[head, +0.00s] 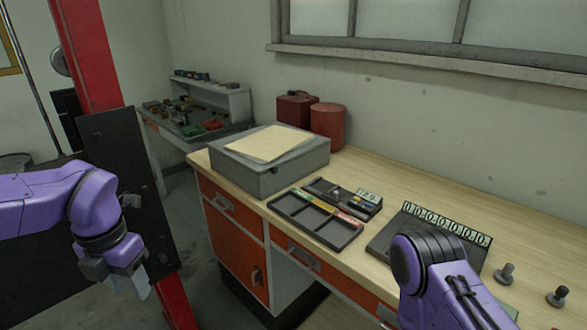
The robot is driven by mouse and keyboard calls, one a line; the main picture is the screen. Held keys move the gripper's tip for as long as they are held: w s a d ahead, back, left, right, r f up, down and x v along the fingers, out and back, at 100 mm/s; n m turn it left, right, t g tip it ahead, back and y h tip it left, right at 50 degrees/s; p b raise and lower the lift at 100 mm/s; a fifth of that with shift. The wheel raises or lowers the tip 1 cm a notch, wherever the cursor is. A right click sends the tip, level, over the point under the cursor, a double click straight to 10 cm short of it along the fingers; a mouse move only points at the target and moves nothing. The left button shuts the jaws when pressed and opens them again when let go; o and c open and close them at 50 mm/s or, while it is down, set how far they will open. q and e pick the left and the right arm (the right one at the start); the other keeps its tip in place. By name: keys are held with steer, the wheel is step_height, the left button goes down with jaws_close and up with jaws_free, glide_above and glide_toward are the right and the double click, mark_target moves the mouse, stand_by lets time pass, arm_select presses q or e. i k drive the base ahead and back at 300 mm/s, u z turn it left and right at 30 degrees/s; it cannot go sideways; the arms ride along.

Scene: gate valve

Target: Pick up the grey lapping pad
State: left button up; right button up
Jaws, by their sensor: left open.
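I cannot make out the grey lapping pad for certain in the head view. A dark compartment tray (318,219) with coloured strips along its back edge lies on the wooden workbench (400,191). My left gripper (118,280) is open and points down, left of the bench and in front of a dark upright panel. It is well apart from everything on the bench, and I see nothing between its fingers. My right arm shows at the lower right over the bench, but its gripper is out of the picture.
A grey box (268,180) with a tan sheet (262,144) on top stands at the bench's left end. Behind it are two red containers (328,120). A small organizer (343,197), a dark numbered holder (385,236) and grey knobbed pieces (505,273) stand further right. A red post (88,55) rises near my left arm.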

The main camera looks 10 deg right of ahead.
mark_target(504, 277)
steer(key=z, duration=0.3)
steer(key=i, duration=0.5)
steer(key=z, duration=1.65)
steer(key=i, duration=0.4)
steer(key=z, duration=1.1)
